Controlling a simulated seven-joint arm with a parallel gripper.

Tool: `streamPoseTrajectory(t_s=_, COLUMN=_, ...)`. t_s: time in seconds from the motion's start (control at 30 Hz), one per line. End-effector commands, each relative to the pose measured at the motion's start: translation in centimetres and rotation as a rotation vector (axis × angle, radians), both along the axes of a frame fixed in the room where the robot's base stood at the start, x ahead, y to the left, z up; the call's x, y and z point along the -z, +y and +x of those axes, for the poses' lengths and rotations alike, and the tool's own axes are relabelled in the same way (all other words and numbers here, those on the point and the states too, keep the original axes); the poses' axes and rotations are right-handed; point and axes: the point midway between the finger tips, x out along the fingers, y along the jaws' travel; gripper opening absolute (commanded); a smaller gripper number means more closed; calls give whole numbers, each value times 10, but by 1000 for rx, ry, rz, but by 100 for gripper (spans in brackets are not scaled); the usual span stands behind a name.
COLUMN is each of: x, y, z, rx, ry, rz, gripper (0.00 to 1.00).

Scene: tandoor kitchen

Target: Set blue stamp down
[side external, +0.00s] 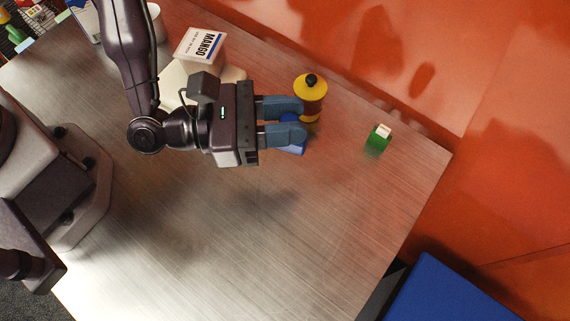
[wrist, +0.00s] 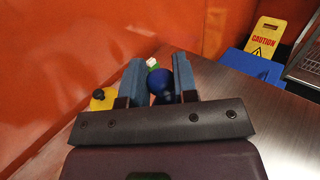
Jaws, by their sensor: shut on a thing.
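The blue stamp (side external: 294,149) is between the fingers of my gripper (side external: 292,122), which is shut on it. In the side external view the fingers hide most of the stamp. In the wrist view the stamp (wrist: 161,80) shows as a round blue body with a dark knob, between my two gripper fingers (wrist: 159,85). A shadow lies on the metal table (side external: 330,220) below and in front of the gripper. I cannot tell for sure how high the stamp is above the table.
A yellow and brown stamp-like object with a black knob (side external: 311,92) stands close beyond my fingers. A green block with a white top (side external: 378,139) stands to the right. A mango tub (side external: 199,46) is behind my gripper. The table's front middle is clear.

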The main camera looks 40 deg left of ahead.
Motion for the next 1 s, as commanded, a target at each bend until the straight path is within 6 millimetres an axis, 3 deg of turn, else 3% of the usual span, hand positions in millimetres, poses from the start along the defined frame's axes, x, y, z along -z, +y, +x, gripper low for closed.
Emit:
streamPoseTrajectory(t_s=0.3, x=45, y=5, z=5, rx=-52, ry=1, rz=-1, gripper=3)
streamPoseTrajectory(t_s=0.7, x=87, y=5, z=5, rx=-50, ry=-1, rz=-2, gripper=3)
streamPoseTrajectory(t_s=1.0, x=89, y=5, z=6, rx=-50, ry=-1, rz=-3, gripper=3)
